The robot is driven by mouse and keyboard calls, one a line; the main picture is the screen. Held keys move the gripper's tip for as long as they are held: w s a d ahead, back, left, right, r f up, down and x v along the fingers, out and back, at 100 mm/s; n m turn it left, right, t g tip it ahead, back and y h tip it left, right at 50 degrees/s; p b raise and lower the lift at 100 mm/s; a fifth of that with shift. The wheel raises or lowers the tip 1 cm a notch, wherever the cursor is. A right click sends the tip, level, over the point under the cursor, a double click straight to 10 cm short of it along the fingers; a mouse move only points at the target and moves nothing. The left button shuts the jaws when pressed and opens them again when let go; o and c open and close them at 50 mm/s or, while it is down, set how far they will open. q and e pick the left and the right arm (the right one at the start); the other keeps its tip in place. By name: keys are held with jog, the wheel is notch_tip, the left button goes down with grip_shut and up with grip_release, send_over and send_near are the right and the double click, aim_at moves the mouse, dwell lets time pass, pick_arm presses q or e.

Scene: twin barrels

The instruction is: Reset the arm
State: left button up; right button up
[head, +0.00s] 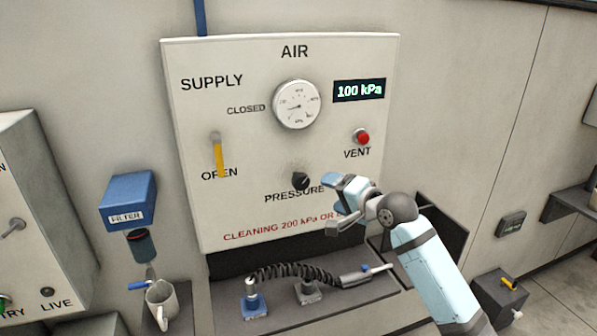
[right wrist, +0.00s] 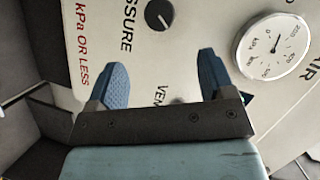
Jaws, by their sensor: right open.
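My right arm reaches in from the lower right in the head view. Its right gripper (head: 334,205) is open and empty in front of the lower right of the white air panel (head: 210,110). In the right wrist view the blue-padded fingers of the right gripper (right wrist: 163,68) are spread apart with nothing between them, facing the panel. The black pressure knob (head: 300,181) is just up and left of the gripper, apart from it; it also shows in the right wrist view (right wrist: 159,15). My left gripper is not in view.
The panel has a gauge (head: 297,105), a display (head: 359,91) reading 100 kPa, a red vent button (head: 361,137) and a yellow supply lever (head: 218,158) pointing down at OPEN. Below is a shelf with a black hose (head: 295,272). A blue filter (head: 128,200) and mug (head: 162,302) are left.

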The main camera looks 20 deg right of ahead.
jog(key=s+a+f+n+h, duration=0.1)
jog(key=s+f+n, duration=0.1)
jog(key=s+f, duration=0.35)
jog(key=s+a+f+n+g, duration=0.1)
jog(key=s+f, duration=0.1)
jog(key=f, duration=0.6)
jog(key=s+a+f+n+h, duration=0.1)
jog(key=s+f+n, duration=0.15)
jog(key=f, duration=0.45)
jog(key=s+a+f+n, duration=0.1)
jog(key=s+f+n, duration=0.1)
jog(key=s+f, duration=0.3)
jog(key=s+a+f+n+g, duration=0.1)
jog(key=s+f, duration=0.4)
jog(key=s, duration=0.6)
jog(key=s+a+f+n+g, duration=0.1)
jog(key=s+f+n, duration=0.3)
jog(key=s, duration=0.4)
jog(key=shift+s+a+f+h, duration=0.25)
jog(key=shift+a+f+h, duration=0.15)
jog(key=shift+a+f, duration=0.45)
jog(key=shift+d, duration=0.1)
